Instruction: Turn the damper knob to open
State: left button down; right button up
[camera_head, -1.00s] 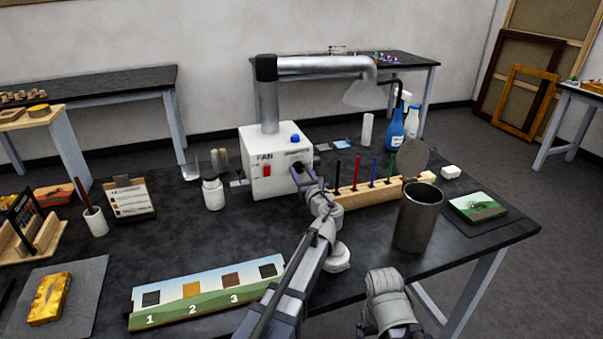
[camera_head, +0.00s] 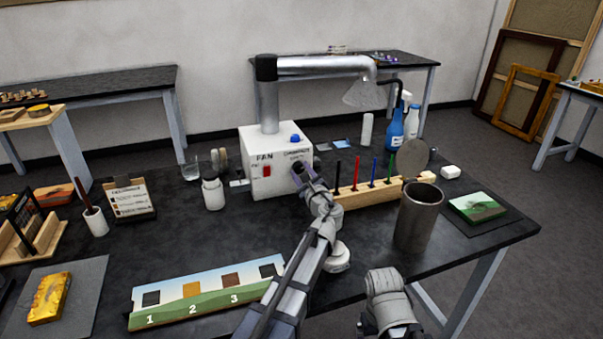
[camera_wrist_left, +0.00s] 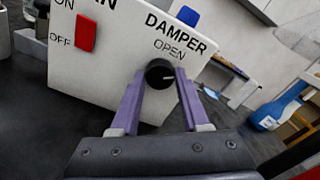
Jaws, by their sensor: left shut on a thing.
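The damper knob (camera_wrist_left: 160,74) is a round black knob with a light pointer mark, on the front of the white fan box (camera_head: 262,185). The words DAMPER and OPEN stand above it in the left wrist view. The pointer mark points to the right there. My left gripper (camera_wrist_left: 160,82) is shut on the knob, with a purple finger on each side. In the head view my left gripper (camera_head: 302,170) is at the box's front right, and it hides the knob. My right arm shows at the lower middle; its gripper jaws are not clearly visible.
A red switch (camera_wrist_left: 86,33) marked ON and OFF and a blue button (camera_head: 295,138) are on the box. A wooden rack (camera_head: 365,193) with several coloured sticks stands to the right. A grey metal can (camera_head: 417,220) stands nearer the front. A white jar (camera_head: 213,194) is left of the box.

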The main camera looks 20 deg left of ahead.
pick_arm(q)
jog(key=n, duration=0.5)
jog(key=shift+n, duration=0.4)
jog(key=n, duration=0.5)
jog(key=shift+n, duration=0.3)
jog(key=shift+c, duration=1.9)
grip_release()
jog(key=v, duration=0.7)
jog(key=shift+s+d, duration=0.25)
jog(key=shift+s, duration=0.1)
